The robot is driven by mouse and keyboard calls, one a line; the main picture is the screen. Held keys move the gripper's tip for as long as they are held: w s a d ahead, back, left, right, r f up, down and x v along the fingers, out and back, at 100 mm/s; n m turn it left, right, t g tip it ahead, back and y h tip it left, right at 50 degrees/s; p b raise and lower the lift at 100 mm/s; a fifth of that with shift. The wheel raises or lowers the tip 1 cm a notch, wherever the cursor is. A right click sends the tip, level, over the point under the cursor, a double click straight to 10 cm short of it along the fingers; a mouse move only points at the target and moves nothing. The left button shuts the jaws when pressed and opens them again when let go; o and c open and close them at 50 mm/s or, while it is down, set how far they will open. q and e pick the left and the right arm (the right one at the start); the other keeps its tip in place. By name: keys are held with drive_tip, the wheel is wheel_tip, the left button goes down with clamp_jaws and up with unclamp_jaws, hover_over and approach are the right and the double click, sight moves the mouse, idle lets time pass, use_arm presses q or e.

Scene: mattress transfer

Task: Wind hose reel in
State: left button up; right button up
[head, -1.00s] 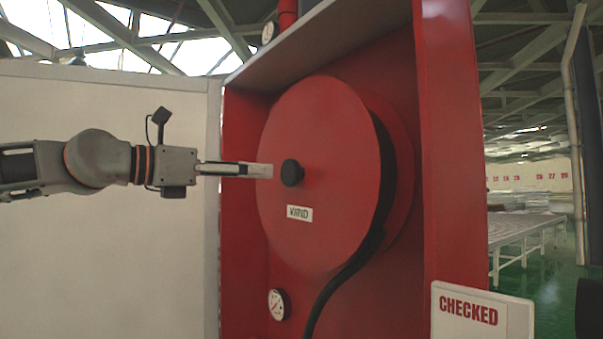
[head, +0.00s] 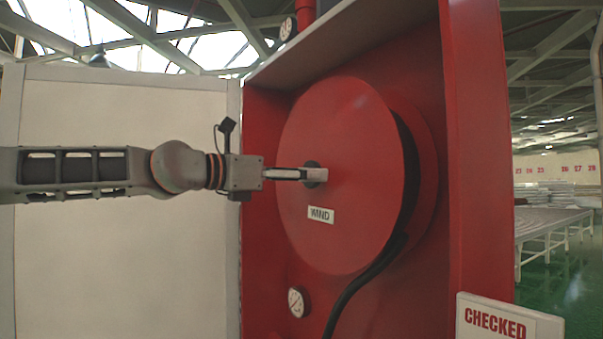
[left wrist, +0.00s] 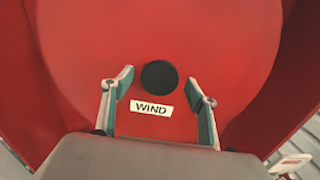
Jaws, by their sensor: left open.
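The red hose reel (head: 345,220) is a large disc inside a red cabinet, with a black hose (head: 372,275) running down from its right side. A white WIND label (head: 320,214) is on its face. My left gripper (head: 314,175) is at the reel's centre in the head view, hiding most of the black knob (head: 311,164). In the left wrist view the gripper (left wrist: 160,87) is open, its fingers spread to either side of the label. The round black knob (left wrist: 159,76) shows between and just beyond the fingertips. Contact cannot be told. My right gripper is not in view.
The red cabinet's right wall (head: 477,150) stands beside the reel. A pale panel (head: 120,255) is on the left. A long table (head: 545,222) is further back.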

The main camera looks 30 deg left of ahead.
use_arm(q)
drive_tip(key=c, duration=1.6)
